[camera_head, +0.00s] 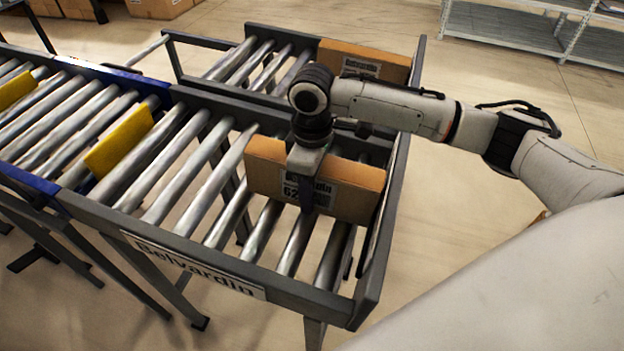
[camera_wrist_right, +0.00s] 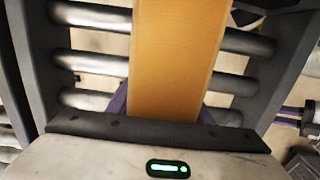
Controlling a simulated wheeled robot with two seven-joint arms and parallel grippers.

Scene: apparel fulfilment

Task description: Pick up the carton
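A brown carton (camera_head: 352,192) with a printed white label stands on its narrow edge on the rollers, near the right end of the front conveyor. My right gripper (camera_head: 306,182) points down over its top edge, with one finger along the labelled front face and the far finger hidden behind. In the right wrist view the carton (camera_wrist_right: 178,60) fills the space between the purple fingers, with no clear gap at either side. The gripper looks shut on it. The carton seems to rest on the rollers, not clearly lifted. My left gripper is out of view.
A second brown carton (camera_head: 365,62) stands on the back conveyor section. Dark side rails (camera_head: 385,235) border the rollers. Yellow pieces (camera_head: 118,138) stand between rollers at left. A grey metal shelf (camera_head: 530,30) is at the back right, with open floor before it.

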